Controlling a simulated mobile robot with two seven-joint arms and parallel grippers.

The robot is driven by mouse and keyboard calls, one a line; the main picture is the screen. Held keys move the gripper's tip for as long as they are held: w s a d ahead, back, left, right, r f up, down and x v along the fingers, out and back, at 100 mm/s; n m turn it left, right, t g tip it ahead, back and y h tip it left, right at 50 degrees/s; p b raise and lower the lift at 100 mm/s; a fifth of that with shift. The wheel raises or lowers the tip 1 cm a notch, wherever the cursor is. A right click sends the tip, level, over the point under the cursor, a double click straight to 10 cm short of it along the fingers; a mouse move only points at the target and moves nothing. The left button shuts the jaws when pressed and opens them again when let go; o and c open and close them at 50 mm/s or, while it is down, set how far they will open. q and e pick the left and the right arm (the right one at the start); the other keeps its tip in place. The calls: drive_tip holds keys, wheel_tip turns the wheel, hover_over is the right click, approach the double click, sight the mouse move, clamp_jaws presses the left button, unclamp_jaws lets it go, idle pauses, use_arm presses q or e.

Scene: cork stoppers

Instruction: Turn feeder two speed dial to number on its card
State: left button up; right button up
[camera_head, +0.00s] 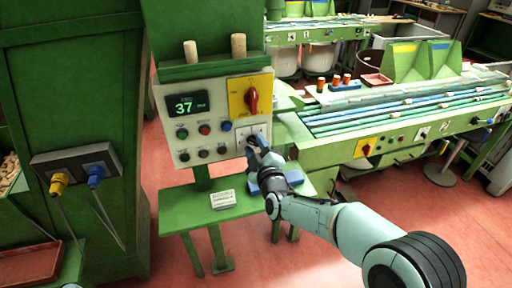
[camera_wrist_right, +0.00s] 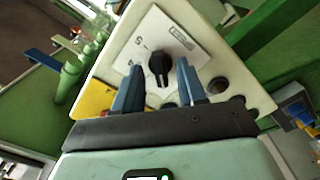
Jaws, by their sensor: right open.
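A pale control panel (camera_head: 212,125) on a green stand has a 37 on its display (camera_head: 187,105). At its lower right is a white dial plate (camera_head: 262,131), also in the right wrist view (camera_wrist_right: 185,42), where numerals including a 5 show. A black dial knob (camera_wrist_right: 158,64) is mounted on it. My right gripper (camera_head: 253,149) is at this dial. In the wrist view its open blue fingers (camera_wrist_right: 158,82) are on either side of the knob; contact cannot be told. A white card (camera_head: 223,199) lies on the green shelf; its print is too small to read.
A red rotary switch (camera_head: 251,98) on a yellow plate sits above the dial, with several buttons to the left. Two corks (camera_head: 239,46) stand on top. A blue object (camera_head: 276,181) lies on the shelf below my right gripper. A conveyor (camera_head: 400,110) is at right.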

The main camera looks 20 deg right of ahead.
clamp_jaws()
